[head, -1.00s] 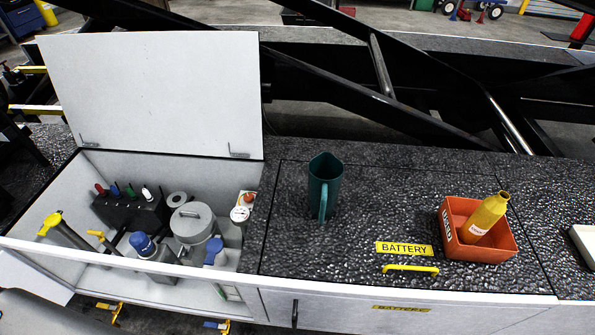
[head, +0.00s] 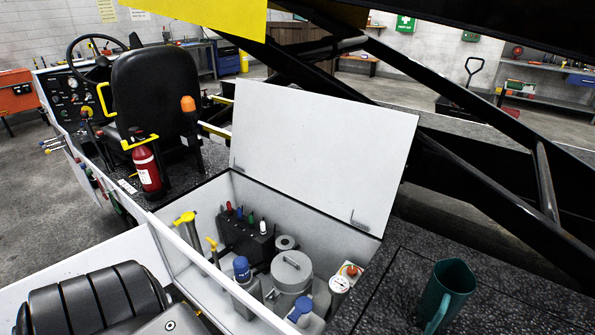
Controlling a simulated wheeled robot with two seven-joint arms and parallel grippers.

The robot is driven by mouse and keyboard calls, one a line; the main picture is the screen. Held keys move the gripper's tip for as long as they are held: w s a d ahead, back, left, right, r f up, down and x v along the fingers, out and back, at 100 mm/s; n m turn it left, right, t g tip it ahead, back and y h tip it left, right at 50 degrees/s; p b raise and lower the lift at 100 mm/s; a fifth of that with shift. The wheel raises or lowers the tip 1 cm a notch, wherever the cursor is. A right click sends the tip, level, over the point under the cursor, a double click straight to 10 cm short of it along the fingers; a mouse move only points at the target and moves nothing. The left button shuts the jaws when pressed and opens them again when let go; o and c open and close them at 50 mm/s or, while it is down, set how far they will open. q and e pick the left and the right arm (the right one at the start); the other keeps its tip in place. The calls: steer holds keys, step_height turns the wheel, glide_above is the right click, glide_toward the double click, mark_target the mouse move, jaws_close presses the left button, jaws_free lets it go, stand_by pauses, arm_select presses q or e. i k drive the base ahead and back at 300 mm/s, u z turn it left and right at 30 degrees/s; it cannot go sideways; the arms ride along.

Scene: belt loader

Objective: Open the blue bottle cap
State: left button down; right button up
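An open white compartment (head: 196,259) in the loader's side holds the task's parts in the head view. A grey container with a blue cap (head: 241,268) stands at its front middle. A second blue cap (head: 300,312) tops another container at the compartment's front right. Both caps are on. I cannot tell which one is the bottle the task names.
The compartment's white lid (head: 320,150) stands raised behind it. A grey lidded canister (head: 292,275), a black block with coloured levers (head: 245,235) and a yellow handle (head: 184,218) crowd the compartment. A green jug (head: 446,295) stands on the dark deck to the right.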

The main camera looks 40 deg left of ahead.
mark_target(304, 304)
steer(key=u, duration=1.35)
steer(key=k, duration=0.45)
steer(key=z, duration=1.2)
